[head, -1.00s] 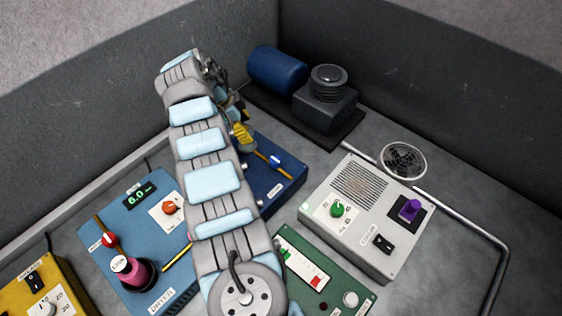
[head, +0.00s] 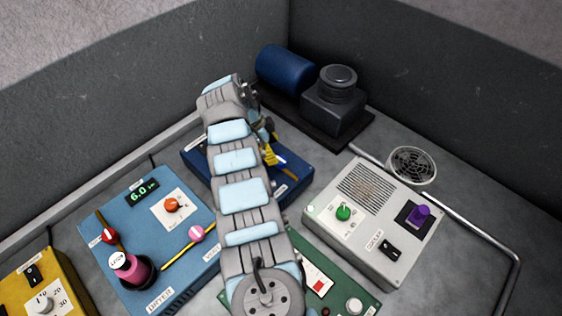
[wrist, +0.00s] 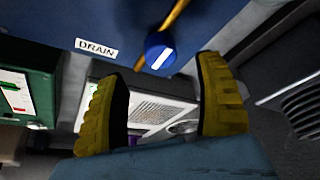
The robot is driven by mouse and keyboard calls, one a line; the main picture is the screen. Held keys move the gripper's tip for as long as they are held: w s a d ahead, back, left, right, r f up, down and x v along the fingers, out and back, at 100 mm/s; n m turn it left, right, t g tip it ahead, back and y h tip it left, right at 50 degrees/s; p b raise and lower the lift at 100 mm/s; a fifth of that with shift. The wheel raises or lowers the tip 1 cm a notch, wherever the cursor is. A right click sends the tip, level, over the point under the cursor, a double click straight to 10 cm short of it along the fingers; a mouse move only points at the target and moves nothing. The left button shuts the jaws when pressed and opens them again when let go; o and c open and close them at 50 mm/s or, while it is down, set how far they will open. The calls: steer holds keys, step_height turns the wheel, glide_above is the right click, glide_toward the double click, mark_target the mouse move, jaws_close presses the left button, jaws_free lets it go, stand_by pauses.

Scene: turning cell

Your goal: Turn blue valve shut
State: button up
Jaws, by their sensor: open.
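The blue valve (wrist: 160,52) is a round knob with a white mark, on a yellow pipe beside a DRAIN label (wrist: 96,48). It sits on the dark blue box (head: 300,180). In the head view a bit of the blue valve (head: 280,161) shows beside my yellow fingers. My gripper (wrist: 158,72) is open in the wrist view, with one finger on each side below the knob and nothing between them. The knob lies just beyond the fingertips, roughly centred; I see no contact. In the head view my gripper (head: 269,150) is partly hidden by my arm.
A grey cooler box (head: 325,225) with green and purple knobs stands right of the dark blue box. A light blue dryer box (head: 150,205) with a pink knob (head: 196,233) is at left. A green box (head: 335,268) is in front.

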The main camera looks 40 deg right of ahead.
mark_target(280, 160)
steer(key=x, duration=0.6)
steer(key=shift+s+d+f+b, duration=0.15)
steer(key=shift+f+b, duration=0.15)
steer(key=shift+b, duration=0.1)
steer(key=c, duration=1.2)
